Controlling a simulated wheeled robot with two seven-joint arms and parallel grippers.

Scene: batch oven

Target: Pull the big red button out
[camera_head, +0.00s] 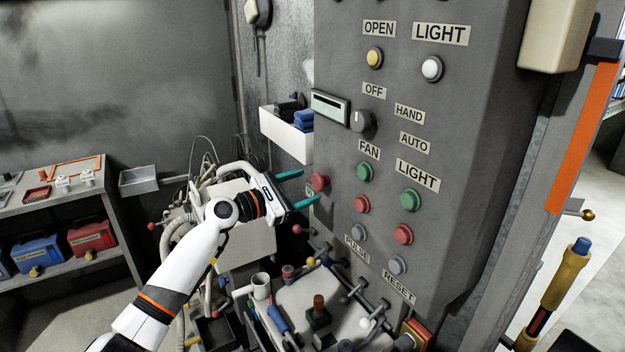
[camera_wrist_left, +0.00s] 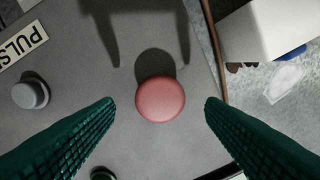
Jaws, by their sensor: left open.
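The big red button (camera_head: 320,182) is a round mushroom head at the left edge of the grey control panel (camera_head: 460,120). In the left wrist view the red button (camera_wrist_left: 160,99) sits between my fingers. My left gripper (camera_head: 310,186) is open, with green ribbed fingers pointing at the panel. In the left wrist view the fingertips of the left gripper (camera_wrist_left: 160,103) flank the button with a gap on each side, and nothing is held. My right gripper is not in view.
Smaller green (camera_head: 365,171) and red (camera_head: 362,204) buttons and a black knob (camera_head: 361,120) are close by on the panel. A white bin (camera_head: 287,136) hangs at the panel's left. A cluttered table (camera_head: 330,315) with tools and levers lies below.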

